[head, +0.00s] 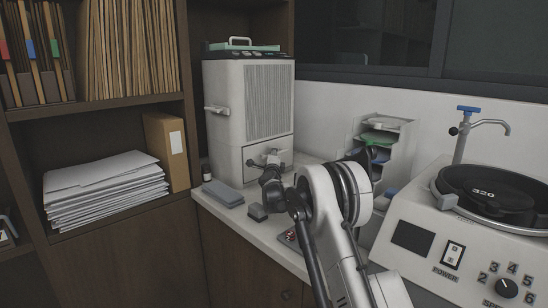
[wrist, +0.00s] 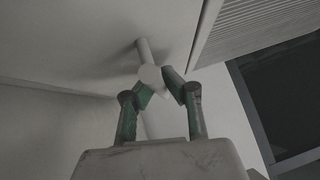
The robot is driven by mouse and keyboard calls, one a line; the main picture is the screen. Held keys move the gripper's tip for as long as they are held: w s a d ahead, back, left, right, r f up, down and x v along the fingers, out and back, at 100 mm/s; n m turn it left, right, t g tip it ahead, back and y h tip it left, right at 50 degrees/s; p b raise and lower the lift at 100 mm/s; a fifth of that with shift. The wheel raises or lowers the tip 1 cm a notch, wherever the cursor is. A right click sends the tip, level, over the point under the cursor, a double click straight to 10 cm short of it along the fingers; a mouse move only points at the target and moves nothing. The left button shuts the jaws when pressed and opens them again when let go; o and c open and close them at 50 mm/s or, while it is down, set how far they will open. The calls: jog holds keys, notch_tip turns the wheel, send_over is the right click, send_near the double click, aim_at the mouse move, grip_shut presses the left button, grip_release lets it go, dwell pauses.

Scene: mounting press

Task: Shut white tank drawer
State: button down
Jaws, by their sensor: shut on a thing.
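The white tank (head: 222,110) is a tall white cabinet with a grille, standing on the counter at the back. Its drawer (head: 283,158) is low on the front. My gripper (head: 264,162) is at the drawer front in the head view, and my arm comes up from the lower right. In the wrist view my gripper (wrist: 161,84) has its green-padded fingers closed on a pale round-ended handle (wrist: 144,52), whose stem runs to a white panel. The gripper partly hides the handle and drawer in the head view. I cannot tell how far out the drawer stands.
A tiered tray rack (head: 400,150) and a grinder (head: 430,215) stand right. A shelf with a paper stack (head: 105,185) is left.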

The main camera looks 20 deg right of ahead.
jog(key=shift+a, duration=0.1)
jog(key=c, duration=1.8)
grip_release()
jog(key=shift+o, duration=0.2)
jog(key=shift+s+f, duration=0.1)
jog(key=shift+s, duration=0.05)
jog(key=v, duration=1.1)
jog(key=shift+s, duration=0.35)
jog(key=shift+a, duration=0.15)
